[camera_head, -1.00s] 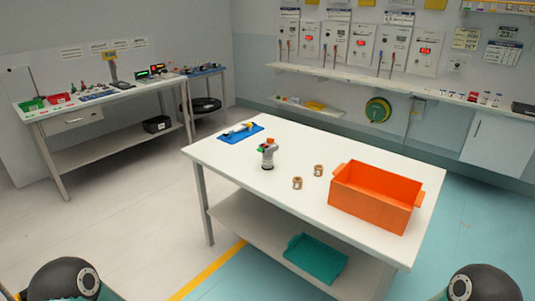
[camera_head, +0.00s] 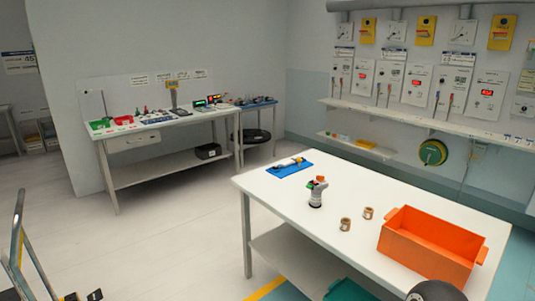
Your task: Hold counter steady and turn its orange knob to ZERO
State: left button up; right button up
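No counter with an orange knob can be made out for certain. A small grey-white device (camera_head: 316,196) with an orange part and a green part on top stands upright on the white table (camera_head: 340,238). Small units with lit red and green displays (camera_head: 207,102) sit on the far left bench, too small to tell whether one has an orange knob. Neither gripper is in view; only a dark rounded part of my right arm shows at the bottom right edge.
On the table are an orange crate (camera_head: 423,252), two small brown rolls (camera_head: 345,224) and a blue mat (camera_head: 290,169) with a tool. A teal bin (camera_head: 348,290) is below. The far bench (camera_head: 160,124) holds several small items. Metal rails (camera_head: 17,245) show at lower left; the floor between is clear.

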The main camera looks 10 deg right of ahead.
aim_at(320, 178)
jog(key=u, duration=0.6)
jog(key=i, duration=3.75)
jog(key=z, duration=3.1)
